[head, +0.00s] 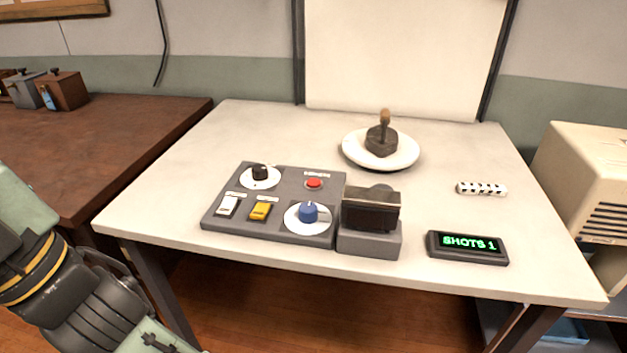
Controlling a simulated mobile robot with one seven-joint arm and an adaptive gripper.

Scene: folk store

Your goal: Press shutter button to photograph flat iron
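A grey control panel (280,216) lies at the table's front left. On it are a red round button (314,183), a black knob (260,172), a blue knob (308,211), a white switch (229,204) and a yellow switch (260,211). A camera-like box with a dark screen (370,218) stands at the panel's right. The dark flat iron (382,138) with a wooden handle rests on a white round plate (351,154) behind. A black display (467,247) reads "SHOTS 1" in green. My arm shows at the lower left; my gripper is not clearly visible.
A white backdrop (400,55) stands at the table's back. A black-and-white striped bar (481,189) lies at the right. A brown table (120,130) with small boxes (62,91) is at left, a beige vented machine (590,170) at right. The white table's (190,165) left rear is clear.

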